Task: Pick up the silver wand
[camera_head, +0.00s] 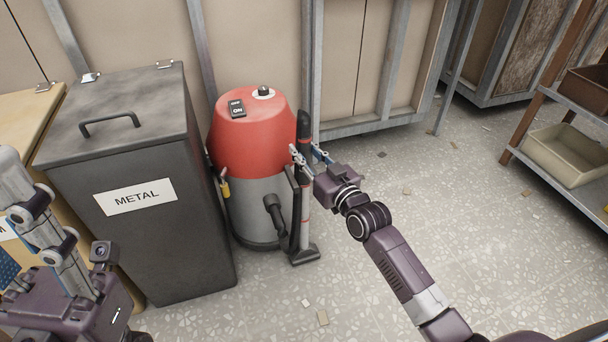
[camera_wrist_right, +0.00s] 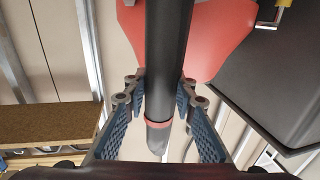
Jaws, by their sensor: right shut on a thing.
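The silver wand (camera_head: 305,212) stands nearly upright beside the red and grey vacuum (camera_head: 252,128), with a black upper part and a dark floor head at its foot. My right gripper (camera_head: 309,154) is shut on the wand's upper part. In the right wrist view the dark tube of the wand (camera_wrist_right: 172,60), with a red ring lower in the picture, runs between the blue pads of the right gripper (camera_wrist_right: 160,105). My left gripper (camera_head: 35,215) is at the left edge, partly cut off, away from the wand; its opening is unclear.
A dark bin labelled METAL (camera_head: 150,240) stands left of the vacuum. Metal-framed wall panels (camera_head: 340,70) are close behind it. A shelf with a beige tray (camera_head: 568,155) is at right. The speckled floor (camera_head: 480,220) between is mostly clear, with small scraps.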

